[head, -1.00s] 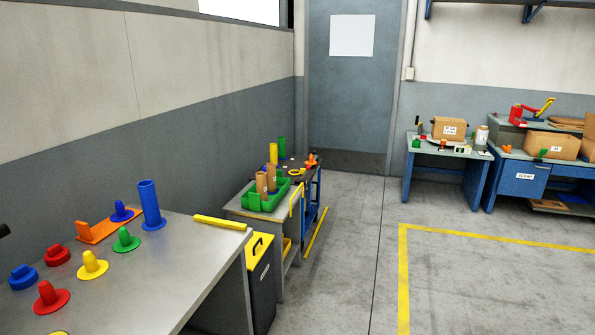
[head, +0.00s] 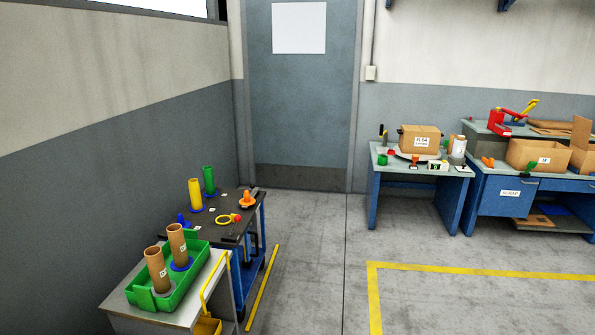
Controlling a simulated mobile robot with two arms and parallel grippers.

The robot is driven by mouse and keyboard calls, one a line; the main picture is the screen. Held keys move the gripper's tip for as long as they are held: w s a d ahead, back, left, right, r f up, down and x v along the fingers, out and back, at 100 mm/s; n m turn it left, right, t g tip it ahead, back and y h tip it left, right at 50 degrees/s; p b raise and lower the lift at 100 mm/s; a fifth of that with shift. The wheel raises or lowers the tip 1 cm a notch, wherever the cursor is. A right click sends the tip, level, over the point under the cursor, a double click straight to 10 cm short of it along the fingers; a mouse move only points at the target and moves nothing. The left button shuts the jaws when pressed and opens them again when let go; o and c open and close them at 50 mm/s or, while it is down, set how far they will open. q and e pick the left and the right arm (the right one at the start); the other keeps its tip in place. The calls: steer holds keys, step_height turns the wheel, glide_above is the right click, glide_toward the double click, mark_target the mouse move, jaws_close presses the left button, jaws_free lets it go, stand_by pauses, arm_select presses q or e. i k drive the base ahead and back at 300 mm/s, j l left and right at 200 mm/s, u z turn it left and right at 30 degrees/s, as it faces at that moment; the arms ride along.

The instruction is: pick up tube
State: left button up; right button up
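Two brown cardboard tubes with small white labels stand in a green tray (head: 198,273) on a small cart at the lower left. The nearer tube (head: 157,270) is left of the farther tube (head: 178,246). A yellow tube (head: 195,195) and a green tube (head: 209,181) stand upright on the dark bench top behind the tray. Neither of my grippers shows in the head view.
Workbenches with a cardboard box (head: 420,139) stand at the back right. Open floor (head: 315,265) lies right of the cart, with yellow lines.

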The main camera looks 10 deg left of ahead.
mark_target(193, 184)
steer(key=i, duration=2.4)
steer(key=i+l+u, duration=0.15)
steer(key=i+u, duration=0.35)
steer(key=i+l+u, duration=0.45)
steer(key=i, duration=0.25)
steer(key=i+l+u, duration=0.5)
